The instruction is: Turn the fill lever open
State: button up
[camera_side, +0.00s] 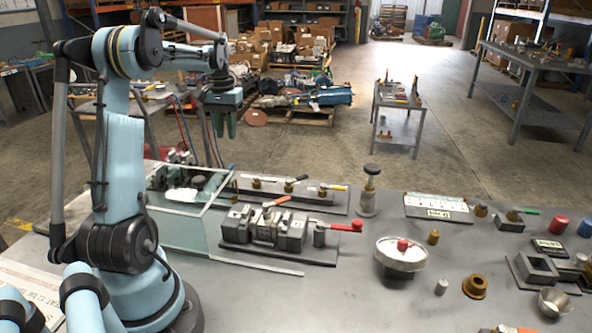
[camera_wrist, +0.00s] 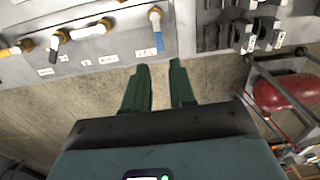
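A grey valve plate (camera_side: 300,203) on the bench carries several brass valves with levers in different colours. In the wrist view, the labelled valve panel (camera_wrist: 120,50) runs along the top left. It shows a blue-handled lever (camera_wrist: 159,40), a white-handled lever (camera_wrist: 88,31) and an orange-tipped lever (camera_wrist: 12,50). The small labels are too blurred to read, so I cannot tell which lever is the fill lever. My gripper (camera_side: 225,123) hangs with green fingers pointing down, well above the bench and apart from the levers. In the wrist view, my gripper (camera_wrist: 160,82) is open and empty.
A clamp fixture (camera_side: 275,232) with a red-knobbed lever (camera_side: 350,226) stands in front of the valve plate. A glass-sided box (camera_side: 180,230) is at left. A dark-knobbed post (camera_side: 369,190) and a round red-knobbed lid (camera_side: 401,253) stand to the right. Bare bench lies at the front middle.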

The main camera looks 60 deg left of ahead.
jog(key=shift+r, duration=1.45)
jog(key=w+d+r+m+t+y, duration=0.1)
jog(key=w+d+m+t, duration=0.1)
jog(key=d, duration=0.8)
jog(key=w+d+r+m+t, duration=0.1)
jog(key=w+d+m, duration=0.2)
jog(key=d, duration=0.7)
jog(key=s+d+f+m+t, duration=0.2)
jog(key=d, duration=0.6)
jog(key=s+d+f+m+t+h, duration=0.1)
jog(key=s+d+f+m+t, duration=0.1)
jog(key=d, duration=0.6)
jog(key=shift+s+f, duration=0.5)
jog(key=shift+f, duration=0.25)
